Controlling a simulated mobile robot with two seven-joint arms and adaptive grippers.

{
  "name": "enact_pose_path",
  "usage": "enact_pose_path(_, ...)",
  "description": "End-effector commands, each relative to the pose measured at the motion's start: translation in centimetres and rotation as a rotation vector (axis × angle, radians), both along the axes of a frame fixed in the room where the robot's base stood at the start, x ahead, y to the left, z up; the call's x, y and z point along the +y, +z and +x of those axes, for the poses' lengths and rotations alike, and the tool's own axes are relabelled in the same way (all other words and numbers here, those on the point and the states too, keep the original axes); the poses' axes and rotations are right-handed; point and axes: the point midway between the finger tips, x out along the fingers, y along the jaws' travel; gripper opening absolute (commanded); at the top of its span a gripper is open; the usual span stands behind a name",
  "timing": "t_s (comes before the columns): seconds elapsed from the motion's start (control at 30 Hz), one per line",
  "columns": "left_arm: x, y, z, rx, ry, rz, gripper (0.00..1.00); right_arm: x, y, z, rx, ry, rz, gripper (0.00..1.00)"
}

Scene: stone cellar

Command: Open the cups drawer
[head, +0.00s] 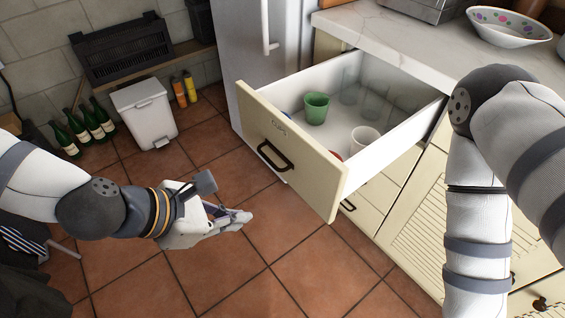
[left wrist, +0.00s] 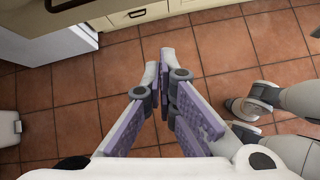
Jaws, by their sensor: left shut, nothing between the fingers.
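The cups drawer (head: 300,163) is pulled well out of the cream cabinet, with a "CUPS" label on its front. Its dark handle (head: 272,156) is free of any gripper. Inside stand a green cup (head: 316,108), a white cup (head: 364,142) and clear glasses (head: 350,92). The drawer front partly hides a red item and a bluish one. My left gripper (head: 243,217) is shut and empty over the floor, apart from the drawer front and below left of the handle. Its fingers (left wrist: 166,62) also show in the left wrist view. My right gripper is out of view.
A stone counter (head: 385,38) with a spotted bowl (head: 508,27) lies above the drawer. A fridge (head: 240,40) stands left of the cabinet. A white bin (head: 143,112), green bottles (head: 85,127) and a shelf are at the left wall. The tiled floor in front is clear.

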Motion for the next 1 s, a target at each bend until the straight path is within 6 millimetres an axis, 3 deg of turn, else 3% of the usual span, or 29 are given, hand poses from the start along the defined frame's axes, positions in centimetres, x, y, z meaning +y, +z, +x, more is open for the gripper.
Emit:
enact_pose_path(0.07,-0.4,3.0,2.1,0.017,0.120,-0.109,0.00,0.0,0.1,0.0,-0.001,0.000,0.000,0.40)
enact_pose_path(0.17,-0.8,4.0,3.0,0.035,0.175,-0.162,0.00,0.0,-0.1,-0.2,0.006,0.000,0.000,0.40)
enact_pose_path(0.67,-6.7,-3.2,7.1,0.044,0.172,-0.158,0.00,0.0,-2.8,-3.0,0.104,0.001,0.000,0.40)
enact_pose_path(0.8,-8.6,-2.6,8.6,0.034,0.172,-0.159,0.00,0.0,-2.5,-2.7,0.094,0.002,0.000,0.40)
enact_pose_path(1.0,-9.8,-2.5,9.5,0.034,0.174,-0.160,0.00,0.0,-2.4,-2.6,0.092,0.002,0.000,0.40)
